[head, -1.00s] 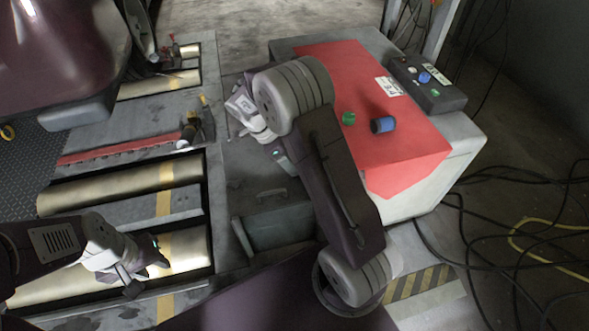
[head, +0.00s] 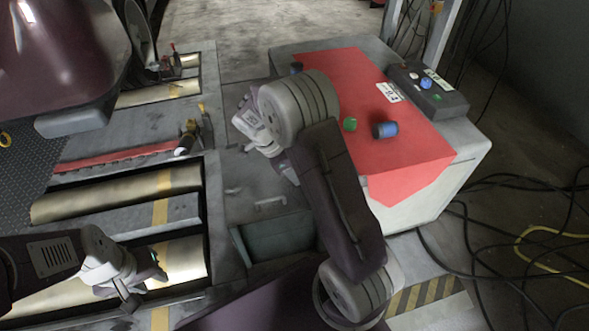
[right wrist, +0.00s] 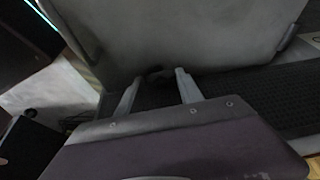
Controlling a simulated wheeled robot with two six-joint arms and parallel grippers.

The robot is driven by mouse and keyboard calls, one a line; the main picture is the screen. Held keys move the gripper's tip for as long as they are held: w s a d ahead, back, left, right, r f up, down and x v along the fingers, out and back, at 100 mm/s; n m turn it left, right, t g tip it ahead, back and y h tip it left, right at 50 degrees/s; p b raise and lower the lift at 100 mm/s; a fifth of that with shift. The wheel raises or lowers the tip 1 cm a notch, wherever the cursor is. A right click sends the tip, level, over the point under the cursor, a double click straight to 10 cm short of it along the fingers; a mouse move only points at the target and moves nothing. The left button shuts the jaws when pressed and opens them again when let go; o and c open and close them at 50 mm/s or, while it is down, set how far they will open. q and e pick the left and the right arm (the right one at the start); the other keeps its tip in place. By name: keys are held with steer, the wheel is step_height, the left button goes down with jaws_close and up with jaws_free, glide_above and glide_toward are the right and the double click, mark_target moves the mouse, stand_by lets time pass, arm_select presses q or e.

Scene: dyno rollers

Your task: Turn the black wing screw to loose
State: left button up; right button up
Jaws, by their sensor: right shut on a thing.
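The black wing screw (right wrist: 155,72) is a small dark shape below the large grey surface in the right wrist view. It is partly lost in shadow. My right gripper (right wrist: 159,77) has its two pale fingers on either side of it and is shut on it. In the head view, my own right wrist and forearm hide the right fingertips and the screw. My left gripper (head: 146,284) is at the lower left of the head view, over the front roller, away from the screw. Its fingers look apart and empty.
Metal rollers (head: 120,193) lie in the floor frame at left. A red-topped cabinet (head: 400,160) stands to the right of my right arm, with a black control box (head: 450,98) on it. Cables (head: 500,205) lie on the floor at right. A dark vehicle body (head: 60,60) is at upper left.

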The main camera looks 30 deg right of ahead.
steer(key=shift+s+f+n+t, duration=0.15)
steer(key=shift+s+n+t, duration=0.2)
steer(key=shift+n, duration=0.75)
steer(key=n+t+b, duration=0.1)
steer(key=n, duration=0.2)
steer(key=shift+s, duration=0.15)
steer(key=shift+s+d+n+t+y+b, duration=0.1)
steer(key=shift+n+t+y+b, duration=0.3)
steer(key=shift+n, duration=0.8)
steer(key=shift+s+n+t+y+b, duration=0.15)
steer(key=shift+n+t, duration=0.4)
steer(key=shift+n, duration=0.65)
steer(key=o, duration=1.4)
steer(key=shift+w, duration=0.2)
